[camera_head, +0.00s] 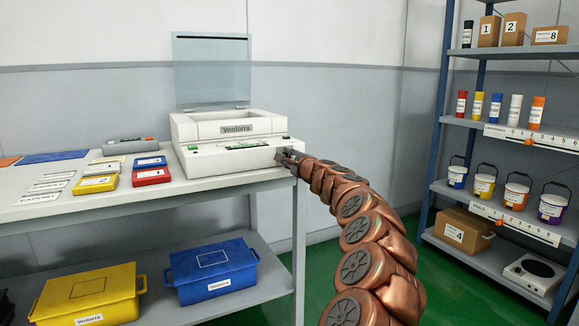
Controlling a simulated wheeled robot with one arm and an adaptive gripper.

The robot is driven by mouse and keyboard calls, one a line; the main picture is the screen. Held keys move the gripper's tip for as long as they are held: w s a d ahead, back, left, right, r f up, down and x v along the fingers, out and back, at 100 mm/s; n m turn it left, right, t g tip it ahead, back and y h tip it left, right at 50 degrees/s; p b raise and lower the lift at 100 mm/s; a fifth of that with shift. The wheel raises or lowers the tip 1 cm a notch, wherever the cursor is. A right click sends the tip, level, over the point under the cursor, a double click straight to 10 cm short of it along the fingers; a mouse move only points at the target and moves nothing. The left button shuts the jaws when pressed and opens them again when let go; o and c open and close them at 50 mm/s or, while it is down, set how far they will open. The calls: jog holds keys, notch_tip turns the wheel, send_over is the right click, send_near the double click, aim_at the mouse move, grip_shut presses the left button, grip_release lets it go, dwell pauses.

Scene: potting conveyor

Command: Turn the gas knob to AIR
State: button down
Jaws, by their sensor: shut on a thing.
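A white machine labelled "Venlorra" (238,129) stands on the right end of the bench with its clear lid raised. Its front panel (222,162) carries a green display and small marks. My copper-coloured arm reaches in from the lower right. My gripper (284,156) is at the right end of this front panel, shut on a small part there, which I take as the gas knob. The knob is hidden by the dark fingers, and its pointer and the AIR mark are too small or covered to read.
Yellow, blue and red cases (151,176) and label strips lie on the bench (150,206) left of the machine. Yellow (88,292) and blue bins (212,270) sit on the lower shelf. A blue-framed rack (440,120) with bottles, buckets and boxes stands at right.

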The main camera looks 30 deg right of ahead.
jog(key=shift+f+n+b, duration=0.15)
jog(key=shift+n+b, duration=0.7)
jog(key=shift+n, duration=0.25)
jog(key=shift+f+n+b, duration=0.1)
jog(key=shift+n+b, duration=0.7)
jog(key=shift+n, duration=0.3)
jog(key=shift+r, duration=0.1)
jog(key=c, duration=0.9)
grip_release()
jog(key=shift+s, duration=0.2)
